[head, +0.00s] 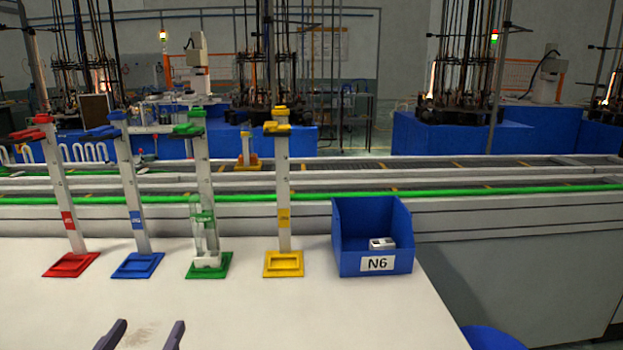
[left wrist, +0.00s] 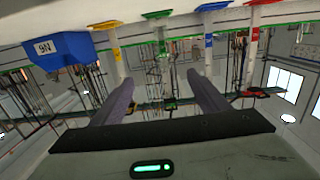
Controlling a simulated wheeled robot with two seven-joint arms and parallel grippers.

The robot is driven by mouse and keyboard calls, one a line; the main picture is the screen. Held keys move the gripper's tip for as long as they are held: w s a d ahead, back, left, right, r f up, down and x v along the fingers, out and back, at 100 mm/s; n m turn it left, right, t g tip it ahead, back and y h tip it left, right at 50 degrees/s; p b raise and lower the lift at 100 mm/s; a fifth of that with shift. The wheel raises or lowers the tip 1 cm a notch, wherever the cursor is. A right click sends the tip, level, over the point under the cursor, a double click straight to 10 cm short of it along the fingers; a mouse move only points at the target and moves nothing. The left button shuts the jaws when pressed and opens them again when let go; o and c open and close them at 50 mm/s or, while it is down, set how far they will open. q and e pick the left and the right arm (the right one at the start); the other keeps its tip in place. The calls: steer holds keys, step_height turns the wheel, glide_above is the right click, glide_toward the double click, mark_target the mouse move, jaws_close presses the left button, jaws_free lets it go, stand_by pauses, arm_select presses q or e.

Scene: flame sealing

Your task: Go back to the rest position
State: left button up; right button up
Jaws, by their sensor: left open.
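My left gripper (head: 143,336) shows at the bottom edge of the head view, its two dark fingers spread over the white table with nothing between them. In the left wrist view, which is upside down, the fingers (left wrist: 159,78) are also apart and empty. My right gripper is in neither view. Four stands line the table beyond my left gripper: red (head: 69,210), blue (head: 137,205), green (head: 202,150) and yellow (head: 283,180). A clear piece with a white base (head: 207,260) stands at the green stand.
A blue bin (head: 355,262) marked N6 stands right of the yellow stand, with a small white item (head: 382,243) inside. The near white table (head: 320,320) is mostly clear. A conveyor with a green rail (head: 480,193) runs behind. A blue round object (head: 490,338) is below the table's right edge.

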arm_select(q)
steer(key=s+d+f+m+g+h, duration=0.1)
steer(key=s+d+f+g, duration=0.1)
steer(key=f, duration=0.7)
steer(key=s+d+f+g+h, duration=0.1)
steer(key=s+d+f+g, duration=0.2)
steer(key=f, duration=0.6)
steer(key=s+d+f+m+g+h, duration=0.1)
steer(key=s+d+f+g, duration=0.3)
steer(key=s+f, duration=0.9)
step_height(320, 180, down, 2)
steer(key=shift+d+f+m+h, duration=0.1)
steer(key=shift+d+m+h, duration=0.2)
steer(key=shift+d, duration=0.25)
